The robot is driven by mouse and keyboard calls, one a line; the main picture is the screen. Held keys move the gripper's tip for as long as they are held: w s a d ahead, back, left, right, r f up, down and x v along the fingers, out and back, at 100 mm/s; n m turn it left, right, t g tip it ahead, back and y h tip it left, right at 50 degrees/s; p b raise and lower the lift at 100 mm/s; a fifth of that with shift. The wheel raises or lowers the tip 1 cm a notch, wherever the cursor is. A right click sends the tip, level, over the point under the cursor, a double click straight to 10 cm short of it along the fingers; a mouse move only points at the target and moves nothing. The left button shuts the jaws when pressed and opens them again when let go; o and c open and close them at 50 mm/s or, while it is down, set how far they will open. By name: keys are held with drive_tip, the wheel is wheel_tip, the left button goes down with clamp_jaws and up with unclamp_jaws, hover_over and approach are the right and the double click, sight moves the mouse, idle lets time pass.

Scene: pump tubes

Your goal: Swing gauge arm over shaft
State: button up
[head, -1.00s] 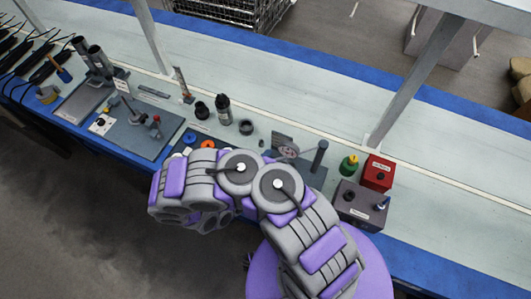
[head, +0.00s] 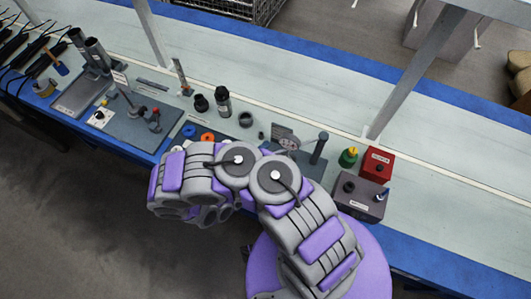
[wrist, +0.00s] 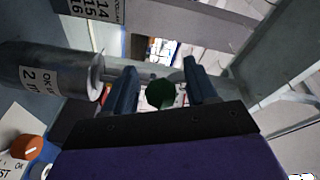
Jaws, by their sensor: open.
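In the head view a grey gauge piece with a round face (head: 286,139) stands on a dark base, beside an upright dark post (head: 318,148). I cannot tell which piece is the shaft. My arm covers the near side of that base and hides my gripper in the head view. In the wrist view my gripper (wrist: 160,80) is open, its two dark fingers apart. A dark green round thing (wrist: 160,93) shows between the fingers; I cannot tell whether it is touched. A grey cylinder with a label (wrist: 45,78) lies left of the fingers.
A grey box (head: 360,200), a red box (head: 377,164) and a green-and-yellow knob (head: 348,157) stand right of the post. A black bottle (head: 222,100) and a dark ring (head: 246,119) stand left. A slanted beam (head: 415,75) rises behind. A numbered plate (wrist: 95,8) shows in the wrist view.

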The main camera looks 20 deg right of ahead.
drive_tip(key=shift+s, duration=0.15)
drive_tip(key=p+v, duration=0.3)
drive_tip(key=v, duration=1.4)
drive_tip(key=shift+a, duration=0.2)
drive_tip(key=shift+a, duration=0.1)
